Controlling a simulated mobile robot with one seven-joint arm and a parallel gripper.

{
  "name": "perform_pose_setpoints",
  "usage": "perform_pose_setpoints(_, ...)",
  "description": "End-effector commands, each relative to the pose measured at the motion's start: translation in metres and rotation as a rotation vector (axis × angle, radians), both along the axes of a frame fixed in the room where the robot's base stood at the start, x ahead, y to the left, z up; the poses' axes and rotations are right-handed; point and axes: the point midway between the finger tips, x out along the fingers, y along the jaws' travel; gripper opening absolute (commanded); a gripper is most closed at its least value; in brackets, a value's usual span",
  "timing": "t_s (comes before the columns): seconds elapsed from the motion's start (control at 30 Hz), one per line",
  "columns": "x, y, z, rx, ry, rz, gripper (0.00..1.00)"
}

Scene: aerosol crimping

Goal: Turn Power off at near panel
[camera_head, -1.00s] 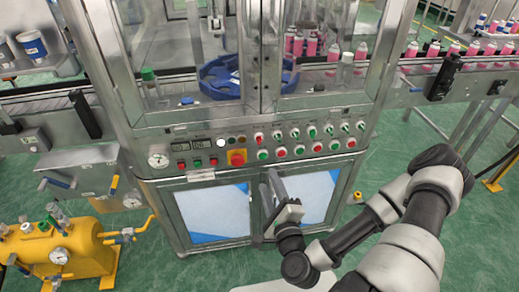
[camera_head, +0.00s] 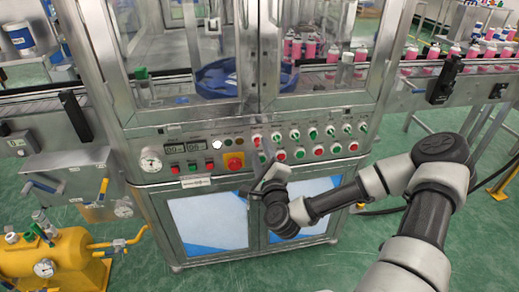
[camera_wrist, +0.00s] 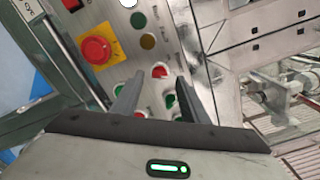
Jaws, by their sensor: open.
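The near control panel (camera_head: 205,147) runs across the front of the machine, with a row of small red and green switches above round red and green buttons. Labels are too small to read, so I cannot tell which is Power. My gripper (camera_head: 264,152) is in front of the panel, just right of the red emergency stop (camera_head: 235,160) on its yellow plate. In the wrist view my gripper (camera_wrist: 158,80) is open and empty, its fingertips either side of a red control (camera_wrist: 160,72). Whether they touch it is unclear. The emergency stop (camera_wrist: 96,49) lies left of the fingers.
A gauge (camera_head: 151,160), two displays (camera_head: 184,150) and lamps (camera_head: 217,144) are on the panel's left part. Glass doors stand above and cabinet doors (camera_head: 208,217) below. A conveyor with pink cans (camera_head: 430,68) extends right. A yellow tank (camera_head: 45,262) stands lower left.

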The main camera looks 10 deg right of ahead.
Motion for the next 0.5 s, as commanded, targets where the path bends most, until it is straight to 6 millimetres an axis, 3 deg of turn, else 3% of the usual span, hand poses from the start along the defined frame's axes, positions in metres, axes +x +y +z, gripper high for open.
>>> perform_pose_setpoints(0.2,0.025,0.000,0.000,-0.001,-0.001,-0.001,0.41)
perform_pose_setpoints(0.5,0.029,0.000,0.000,-0.001,0.001,0.001,0.41)
